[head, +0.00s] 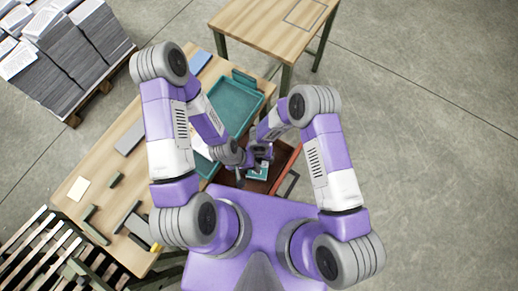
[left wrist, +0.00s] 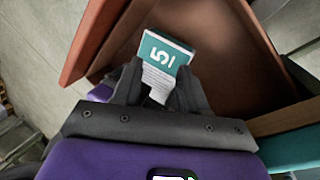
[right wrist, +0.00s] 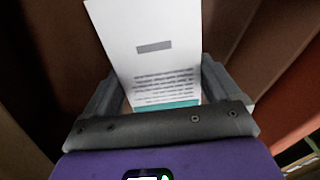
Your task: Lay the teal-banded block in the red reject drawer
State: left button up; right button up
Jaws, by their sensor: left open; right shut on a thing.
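The teal-banded block (left wrist: 160,58) is a white stack of paper with a teal band marked with digits. It also shows in the right wrist view (right wrist: 150,50) and in the head view (head: 257,169). My right gripper (right wrist: 158,85) is shut on it. My left gripper (left wrist: 158,85) is open, its fingers apart at the near part of the block; I cannot tell if they touch it. In the head view my left gripper (head: 240,177) is left of the block. The red reject drawer (left wrist: 225,45) is open beneath the block, its walls brown-red.
A wooden table (head: 90,180) holds a teal tray (head: 236,104), a grey bar (head: 130,137) and dark green holders. A second table (head: 265,30) stands behind. Paper stacks (head: 75,55) sit on a pallet at the far left. The floor at right is clear.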

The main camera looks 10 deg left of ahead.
pick_arm(q)
jog(key=shift+f+b, duration=0.75)
jog(key=shift+f, duration=0.2)
pick_arm(e)
jog(key=shift+f, duration=1.5)
pick_arm(q)
jog(key=shift+f, duration=0.15)
pick_arm(e)
jog(key=shift+f, duration=0.15)
jog(key=o, duration=1.1)
jog(key=shift+c, duration=0.2)
pick_arm(q)
jog(key=shift+r, duration=0.35)
pick_arm(e)
jog(key=shift+r, duration=0.35)
pick_arm(q)
notch_tip(320, 180, up, 7)
jog(key=p, duration=0.7)
jog(key=shift+r+p, duration=0.2)
jog(key=shift+p, duration=0.15)
pick_arm(e)
notch_tip(320, 180, up, 12)
jog(key=shift+f, duration=0.2)
